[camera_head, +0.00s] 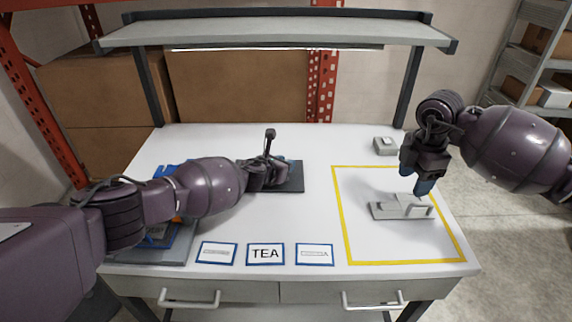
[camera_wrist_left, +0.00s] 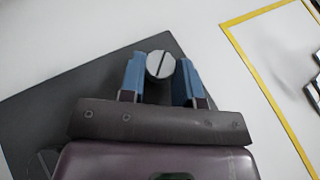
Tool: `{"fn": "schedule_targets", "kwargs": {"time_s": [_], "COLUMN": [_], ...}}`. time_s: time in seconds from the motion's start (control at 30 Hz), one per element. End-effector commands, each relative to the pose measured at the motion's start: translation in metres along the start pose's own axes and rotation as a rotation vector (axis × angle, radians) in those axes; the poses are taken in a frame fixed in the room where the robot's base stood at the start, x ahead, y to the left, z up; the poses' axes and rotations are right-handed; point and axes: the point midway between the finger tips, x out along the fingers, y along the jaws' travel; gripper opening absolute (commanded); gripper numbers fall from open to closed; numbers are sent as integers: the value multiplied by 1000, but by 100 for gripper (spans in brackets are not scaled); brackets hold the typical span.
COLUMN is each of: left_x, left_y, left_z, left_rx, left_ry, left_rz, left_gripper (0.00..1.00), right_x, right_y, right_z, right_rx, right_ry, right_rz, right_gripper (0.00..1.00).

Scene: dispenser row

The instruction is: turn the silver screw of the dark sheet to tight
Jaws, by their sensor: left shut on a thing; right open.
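The dark sheet (camera_head: 291,182) lies flat on the white table, left of the yellow outline. It also fills much of the left wrist view (camera_wrist_left: 70,90). The silver screw (camera_wrist_left: 160,65) shows there as a round head with a dark slot running from lower left to upper right. My left gripper (camera_wrist_left: 161,78) has its blue fingers on both sides of the screw head and is shut on it. In the head view my left arm and hand hide the screw. My right gripper (camera_head: 424,187) is open, over the grey block with a handle.
The grey handled block (camera_head: 385,211) sits inside the yellow outline (camera_head: 343,222). A small grey box (camera_head: 385,146) stands behind it. Labels, one reading TEA (camera_head: 265,254), lie along the front. Blue and orange items at left are partly hidden by my arm. A shelf (camera_head: 280,35) spans the back.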

Motion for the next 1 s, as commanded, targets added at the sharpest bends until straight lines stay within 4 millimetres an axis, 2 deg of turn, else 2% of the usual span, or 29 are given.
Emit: {"fn": "schedule_targets", "kwargs": {"time_s": [0.5,1.0], "left_x": [2,3], "left_y": [6,15], "left_z": [9,11], "left_rx": [96,153], "left_ry": [-7,-5], "left_rz": [-225,-344], "left_gripper": [7,7], "right_x": [-1,-1], "right_y": [0,0], "right_z": [0,0], "right_rx": [0,0], "right_ry": [0,0], "right_rz": [0,0], "right_gripper": [57,57]}}
